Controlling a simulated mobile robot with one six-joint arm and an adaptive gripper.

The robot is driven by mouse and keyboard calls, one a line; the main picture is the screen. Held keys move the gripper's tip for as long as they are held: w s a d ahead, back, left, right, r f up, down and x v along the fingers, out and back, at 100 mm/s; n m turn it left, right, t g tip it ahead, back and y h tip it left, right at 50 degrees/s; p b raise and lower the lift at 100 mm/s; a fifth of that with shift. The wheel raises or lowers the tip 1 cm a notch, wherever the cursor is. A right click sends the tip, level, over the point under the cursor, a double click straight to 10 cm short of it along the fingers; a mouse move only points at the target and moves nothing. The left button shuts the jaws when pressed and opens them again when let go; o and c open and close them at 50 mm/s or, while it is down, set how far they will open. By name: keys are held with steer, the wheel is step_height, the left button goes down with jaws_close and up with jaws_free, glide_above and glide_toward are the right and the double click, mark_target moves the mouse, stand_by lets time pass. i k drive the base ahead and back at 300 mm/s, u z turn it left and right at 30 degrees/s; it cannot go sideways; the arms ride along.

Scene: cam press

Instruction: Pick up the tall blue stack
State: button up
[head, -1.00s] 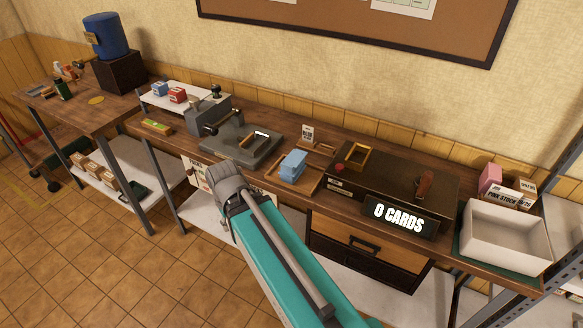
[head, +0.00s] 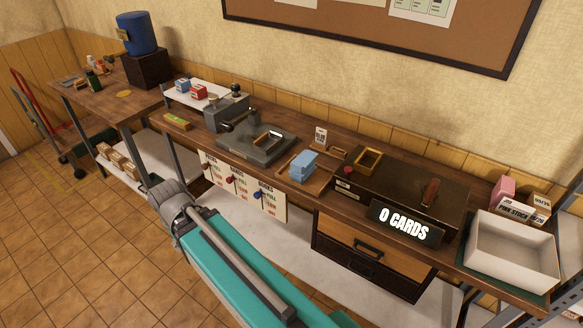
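The tall blue stack (head: 303,166) stands on a wooden tray (head: 322,185) on the workbench, near the middle of the head view. It looks like light blue blocks or cards piled up, with the upper part slightly turned against the lower. Nothing touches it from above. My teal arm crosses the lower part of the view, with a grey joint at its upper left end, in front of and below the bench. My gripper does not show.
Left of the stack is a grey press (head: 255,145) with a lever. To the right are a dark box (head: 400,195) with a "0 CARDS" sign (head: 405,222), a white bin (head: 512,250) and pink stock (head: 503,189). A panel with knobs (head: 242,187) hangs on the bench front.

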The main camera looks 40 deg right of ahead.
mark_target(304, 166)
steer(key=u, duration=0.15)
steer(key=k, duration=1.75)
steer(key=z, duration=0.55)
steer(key=i, duration=1)
steer(key=u, duration=0.05)
